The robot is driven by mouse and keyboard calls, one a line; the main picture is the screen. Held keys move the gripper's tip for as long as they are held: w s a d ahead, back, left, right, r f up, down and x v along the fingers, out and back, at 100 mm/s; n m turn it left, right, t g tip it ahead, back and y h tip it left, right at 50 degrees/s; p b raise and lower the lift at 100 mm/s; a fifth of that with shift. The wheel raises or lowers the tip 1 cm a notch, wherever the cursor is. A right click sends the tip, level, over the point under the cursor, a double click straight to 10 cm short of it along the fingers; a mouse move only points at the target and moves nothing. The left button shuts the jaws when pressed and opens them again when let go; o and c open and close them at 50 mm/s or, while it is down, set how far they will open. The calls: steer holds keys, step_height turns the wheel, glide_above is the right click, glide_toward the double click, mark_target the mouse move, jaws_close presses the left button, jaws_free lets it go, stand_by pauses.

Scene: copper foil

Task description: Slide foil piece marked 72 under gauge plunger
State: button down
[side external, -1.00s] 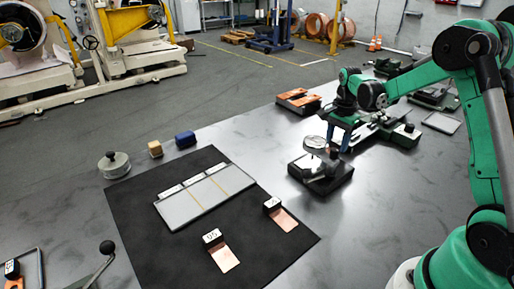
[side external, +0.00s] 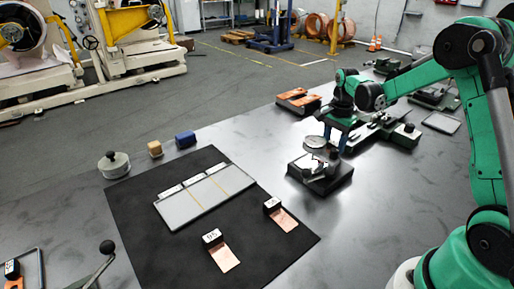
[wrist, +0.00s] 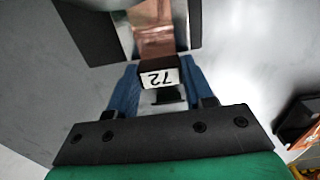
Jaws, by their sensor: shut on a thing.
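The block marked 72 (wrist: 160,77) sits between the blue fingers of my gripper (wrist: 157,72), which is shut on it. Its label reads upside down in the wrist view. Copper foil (wrist: 155,42) extends from the block over the pale centre of the gauge's black base (wrist: 90,35). In the side view my gripper (side external: 338,138) is just behind the gauge (side external: 314,142), which stands on a dark base (side external: 322,183). The gauge partly hides the held piece there. I cannot tell whether the foil is under the plunger tip.
Two more foil pieces with black blocks, one in front (side external: 212,237) and one further right (side external: 271,204), lie on the black mat (side external: 150,255) beside a grey three-section tray (side external: 180,212). Other equipment (side external: 405,137) stands behind my gripper.

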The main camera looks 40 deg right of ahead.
steer(key=shift+a, duration=1.95)
stand_by(1.5)
steer(key=shift+f, duration=0.15)
stand_by(0.4)
steer(key=c, duration=0.7)
jaws_free()
steer(key=shift+o, duration=0.2)
steer(key=shift+r, duration=1.5)
steer(key=shift+o, duration=0.2)
steer(key=o, duration=0.5)
